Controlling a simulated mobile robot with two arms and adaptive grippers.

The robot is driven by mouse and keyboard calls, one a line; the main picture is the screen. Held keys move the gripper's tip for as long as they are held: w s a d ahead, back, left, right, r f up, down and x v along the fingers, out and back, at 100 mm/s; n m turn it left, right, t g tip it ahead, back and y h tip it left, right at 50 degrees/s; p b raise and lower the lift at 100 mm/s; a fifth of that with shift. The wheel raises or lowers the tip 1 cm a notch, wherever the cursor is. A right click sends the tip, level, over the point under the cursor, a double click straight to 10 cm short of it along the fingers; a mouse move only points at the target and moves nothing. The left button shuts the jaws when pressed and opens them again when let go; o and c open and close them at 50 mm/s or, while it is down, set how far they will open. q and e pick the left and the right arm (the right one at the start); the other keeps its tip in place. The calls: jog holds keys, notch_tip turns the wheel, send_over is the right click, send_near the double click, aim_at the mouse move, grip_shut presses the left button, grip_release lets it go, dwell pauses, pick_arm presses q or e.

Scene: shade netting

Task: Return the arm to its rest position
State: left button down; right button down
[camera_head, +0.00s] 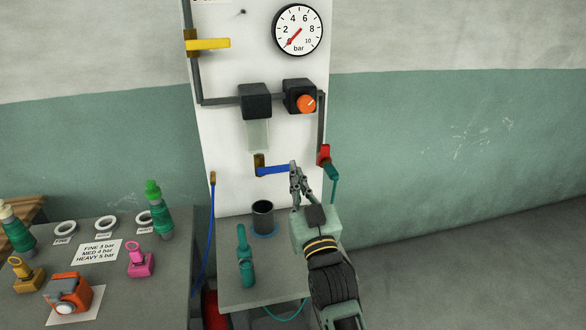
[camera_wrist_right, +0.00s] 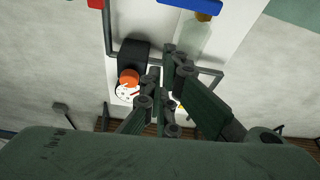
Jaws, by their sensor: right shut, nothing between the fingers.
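My right gripper (camera_head: 296,172) is in front of the white wall panel (camera_head: 228,135), fingers pointing up, just right of the blue lever (camera_head: 272,169). I cannot tell whether it touches the lever. The fingers are shut and empty; in the right wrist view the gripper (camera_wrist_right: 168,80) shows with its fingers close together, with the clear bowl and the orange knob (camera_wrist_right: 128,77) beyond. My right arm (camera_head: 332,275) reaches up from the bottom of the head view. My left gripper does not show.
A small table (camera_head: 265,290) below the panel holds a dark cup (camera_head: 262,215) and a teal tool (camera_head: 245,258). A yellow lever (camera_head: 210,43) and gauge (camera_head: 298,30) are higher up. Floor at right is clear.

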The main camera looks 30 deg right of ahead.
jog(key=shift+s+a, duration=0.1)
jog(key=shift+s, duration=0.3)
jog(key=shift+f, duration=0.1)
